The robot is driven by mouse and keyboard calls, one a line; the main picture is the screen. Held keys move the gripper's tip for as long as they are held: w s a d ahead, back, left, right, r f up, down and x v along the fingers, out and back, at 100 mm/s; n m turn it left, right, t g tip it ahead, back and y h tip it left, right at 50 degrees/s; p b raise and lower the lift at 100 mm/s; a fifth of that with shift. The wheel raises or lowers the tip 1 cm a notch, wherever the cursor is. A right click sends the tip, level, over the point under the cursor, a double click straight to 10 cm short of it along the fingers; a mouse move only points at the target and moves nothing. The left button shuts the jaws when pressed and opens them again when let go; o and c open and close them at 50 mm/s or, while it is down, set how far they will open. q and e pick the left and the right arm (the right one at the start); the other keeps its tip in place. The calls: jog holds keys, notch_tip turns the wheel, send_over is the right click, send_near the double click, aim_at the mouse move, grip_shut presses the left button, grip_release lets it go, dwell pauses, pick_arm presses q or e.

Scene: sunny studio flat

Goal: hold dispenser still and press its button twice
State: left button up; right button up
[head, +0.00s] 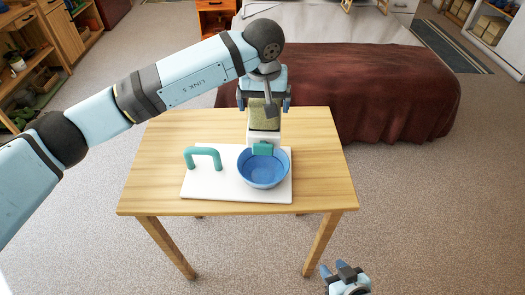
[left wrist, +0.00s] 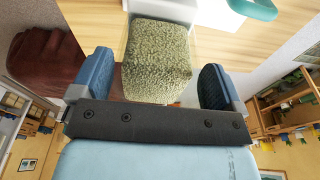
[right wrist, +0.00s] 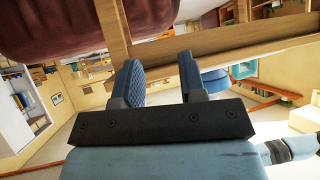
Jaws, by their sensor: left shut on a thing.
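The dispenser (head: 264,116) stands upright on a white base board (head: 215,188) on the wooden table. Its clear hopper holds greenish granules; below is a white body with a teal button (head: 263,149) facing me. A blue bowl (head: 263,172) sits in front, under the button. My left gripper (head: 264,98) is shut on the hopper from behind, one finger on each side. The left wrist view shows the hopper (left wrist: 158,60) between the fingers. My right gripper (head: 336,270) is open and empty, low in front of the table; its parted fingers show in the right wrist view (right wrist: 160,80).
A teal arch handle (head: 203,153) rises from the board left of the bowl. The wooden table (head: 325,175) is otherwise bare, with free room on its right side. A bed with a brown cover (head: 370,85) stands behind it. My left arm spans the upper left.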

grip_shut()
jog(key=shift+w, duration=0.15)
dwell(1.5)
